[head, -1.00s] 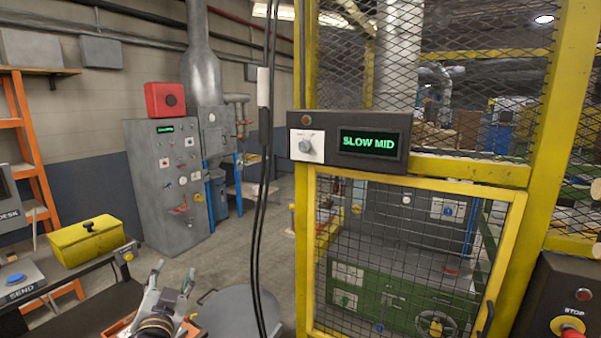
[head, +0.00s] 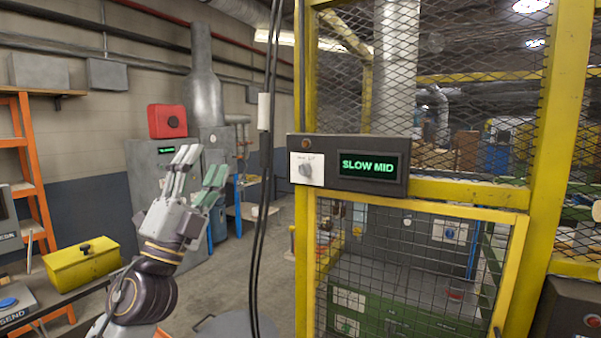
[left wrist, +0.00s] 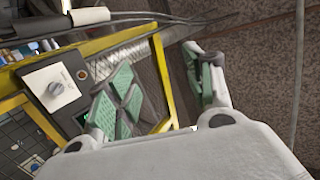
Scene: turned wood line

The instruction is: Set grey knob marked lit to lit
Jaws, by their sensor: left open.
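The grey knob (head: 306,170) sits on a white plate at the left end of a dark control box on the yellow cage. Small lettering above it is too small to read fully. Beside it a green display (head: 368,166) reads "SLOW MID". My left gripper (head: 199,172) is raised, open and empty, left of the box and apart from it. In the left wrist view the knob (left wrist: 55,88) shows at the left, and the open fingers (left wrist: 165,85) are to its right. My right gripper is not in view.
Black hanging cables (head: 263,200) with a pale sleeve run between my left gripper and the control box. The yellow mesh cage (head: 420,195) stands below and behind the box. A yellow case (head: 82,264) sits on the bench at the lower left.

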